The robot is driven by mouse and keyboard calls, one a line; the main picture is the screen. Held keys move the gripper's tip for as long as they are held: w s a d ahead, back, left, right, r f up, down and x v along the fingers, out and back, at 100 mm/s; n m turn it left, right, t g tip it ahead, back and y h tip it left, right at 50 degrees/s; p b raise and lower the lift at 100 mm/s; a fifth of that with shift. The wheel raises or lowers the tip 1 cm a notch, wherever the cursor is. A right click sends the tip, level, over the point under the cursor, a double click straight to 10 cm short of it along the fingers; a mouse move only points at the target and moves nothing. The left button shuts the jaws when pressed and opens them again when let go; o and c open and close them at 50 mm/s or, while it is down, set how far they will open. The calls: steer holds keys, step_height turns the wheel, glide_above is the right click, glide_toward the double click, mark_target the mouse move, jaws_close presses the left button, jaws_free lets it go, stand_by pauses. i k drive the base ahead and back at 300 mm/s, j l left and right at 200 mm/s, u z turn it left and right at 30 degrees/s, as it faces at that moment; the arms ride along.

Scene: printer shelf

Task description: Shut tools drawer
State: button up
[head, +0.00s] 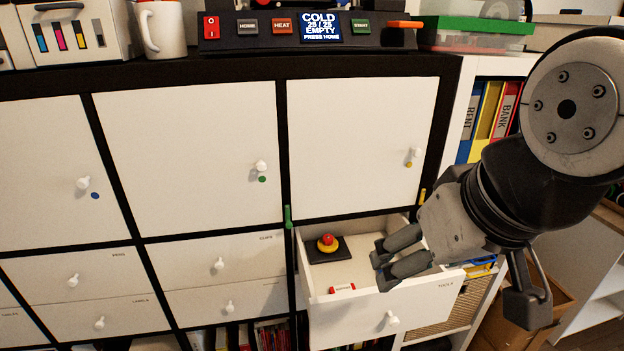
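The tools drawer (352,318) is pulled open at the lower right of the black-framed cabinet. Its white front carries a "TOOLS" label and a round white knob (392,319). Inside lie a red and yellow emergency-stop button on a dark base (327,245) and a small red and white item (342,288). My gripper (381,265) comes in from the right, over the right part of the open drawer. Its two fingers point left and look close together with nothing visible between them. Whether they touch the drawer is unclear. The drawer's right side is partly hidden behind my gripper.
A closed white door (355,140) with a knob is above the drawer. Closed drawers (218,264) are to the left. A device with a screen (320,27) and a mug (161,29) stand on top. A shelf with binders (487,115) and a cardboard box (545,300) are at right.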

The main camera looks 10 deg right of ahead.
mark_target(428, 298)
steer(key=k+j, duration=0.1)
steer(key=j, duration=0.4)
steer(key=k+j+z, duration=0.1)
steer(key=j, duration=0.4)
steer(key=k+j, duration=0.1)
steer(key=j, duration=0.4)
steer(key=z, duration=0.05)
